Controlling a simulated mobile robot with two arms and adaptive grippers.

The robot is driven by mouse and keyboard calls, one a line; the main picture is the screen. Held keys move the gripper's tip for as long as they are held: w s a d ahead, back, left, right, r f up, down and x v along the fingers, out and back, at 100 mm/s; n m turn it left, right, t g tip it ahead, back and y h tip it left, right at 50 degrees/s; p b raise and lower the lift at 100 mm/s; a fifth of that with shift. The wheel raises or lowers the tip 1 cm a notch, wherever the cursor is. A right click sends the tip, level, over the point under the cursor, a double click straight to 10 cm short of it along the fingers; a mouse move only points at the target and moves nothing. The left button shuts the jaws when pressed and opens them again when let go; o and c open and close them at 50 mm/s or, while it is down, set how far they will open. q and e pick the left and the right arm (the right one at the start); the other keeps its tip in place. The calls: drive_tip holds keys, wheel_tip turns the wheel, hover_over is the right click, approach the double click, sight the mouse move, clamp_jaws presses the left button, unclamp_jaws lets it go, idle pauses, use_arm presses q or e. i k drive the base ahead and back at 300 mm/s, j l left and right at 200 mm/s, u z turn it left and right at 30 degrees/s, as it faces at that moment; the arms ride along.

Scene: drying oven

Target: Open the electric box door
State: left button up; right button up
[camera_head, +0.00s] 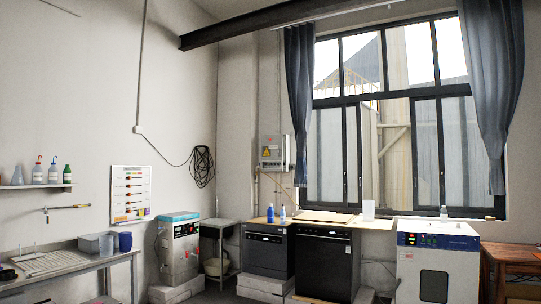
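A grey electric box (272,153) hangs on the back wall, left of the window curtain. Neither of my grippers is in view.
A drying oven (437,262) with a blue top stands at the right, beside a wooden table (515,252). Dark appliances (325,262) stand under the window. A steel machine (179,250) and a grey workbench (90,262) are at the left. Little floor shows.

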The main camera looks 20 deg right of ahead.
sight(272, 145)
drive_tip(key=i+z, duration=0.2)
drive_tip(key=i, duration=0.55)
drive_tip(key=i+z, duration=0.1)
drive_tip(key=i, duration=5.95)
